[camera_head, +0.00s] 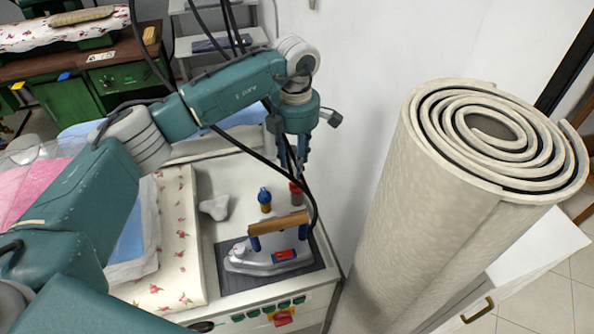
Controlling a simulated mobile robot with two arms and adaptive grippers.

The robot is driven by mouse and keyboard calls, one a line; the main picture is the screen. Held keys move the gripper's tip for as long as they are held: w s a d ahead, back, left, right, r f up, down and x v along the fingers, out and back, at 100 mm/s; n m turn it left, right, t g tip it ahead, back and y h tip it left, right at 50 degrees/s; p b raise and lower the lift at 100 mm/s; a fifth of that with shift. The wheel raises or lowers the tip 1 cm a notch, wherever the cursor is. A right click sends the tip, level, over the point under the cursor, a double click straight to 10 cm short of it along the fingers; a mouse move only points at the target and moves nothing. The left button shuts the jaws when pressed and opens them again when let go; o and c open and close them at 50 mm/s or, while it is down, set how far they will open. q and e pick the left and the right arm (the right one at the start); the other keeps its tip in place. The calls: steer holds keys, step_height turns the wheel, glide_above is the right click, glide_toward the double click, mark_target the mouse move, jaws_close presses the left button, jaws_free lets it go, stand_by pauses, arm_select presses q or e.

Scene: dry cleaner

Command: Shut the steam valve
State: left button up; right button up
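Two valve-like fittings stand at the back of the ironing station's top: a blue-topped one with a brass-coloured base (264,198) and a red one (295,194). I cannot tell from the picture alone which is the steam valve, or how far either is turned. My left gripper (298,172) points down just above the red fitting and partly overlaps it from this view. Cables cross its fingers, so its opening and any contact are unclear. My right gripper is out of view.
A steam iron (266,262) with a wooden handle rests on a dark pad (230,281) just in front of the fittings. A white lump-shaped object (214,207) lies to the left, beside the floral board cover (178,240). A large beige roll (400,220) stands close on the right.

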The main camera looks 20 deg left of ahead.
mark_target(296, 181)
arm_select(q)
step_height(296, 181, down, 3)
steer(key=shift+f+p, duration=0.2)
steer(key=shift+p, duration=0.25)
steer(key=f, duration=0.2)
steer(key=shift+w+f+p, duration=0.25)
steer(key=shift+f+p, duration=0.05)
steer(key=shift+f, duration=0.2)
steer(key=shift+c, duration=0.5)
jaws_close()
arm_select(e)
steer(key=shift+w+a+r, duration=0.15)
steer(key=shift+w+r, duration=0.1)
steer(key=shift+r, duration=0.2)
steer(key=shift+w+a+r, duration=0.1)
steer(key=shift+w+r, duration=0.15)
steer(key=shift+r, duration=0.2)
